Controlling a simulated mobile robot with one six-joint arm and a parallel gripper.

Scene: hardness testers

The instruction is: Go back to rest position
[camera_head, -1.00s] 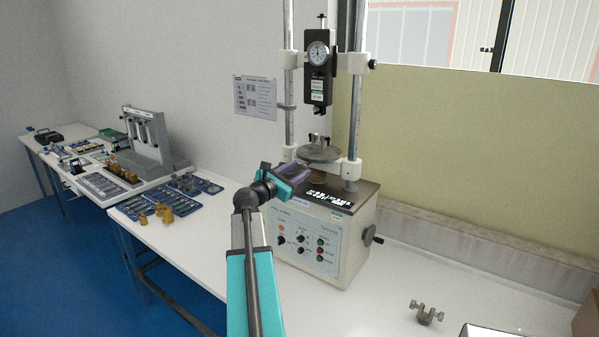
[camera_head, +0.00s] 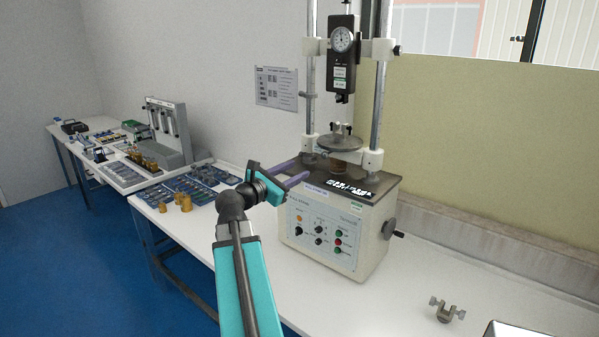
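My gripper (camera_head: 297,172) is at the front left of the hardness tester (camera_head: 338,232), near the top edge of its control box. Its two purple fingers stand apart and point right toward the tester, with nothing visible between them. My teal arm reaches up from the bottom of the view. The tester has two upright columns, a dial gauge (camera_head: 343,40) at the top and a round metal plate (camera_head: 339,143) below it. I cannot tell whether a finger touches the tester.
A small metal clamp (camera_head: 446,310) lies on the white table (camera_head: 405,300) at the lower right. Brass weights (camera_head: 181,201) and blue trays (camera_head: 205,180) lie to the left. A grey instrument (camera_head: 170,130) stands farther back. The blue floor (camera_head: 100,265) at left is clear.

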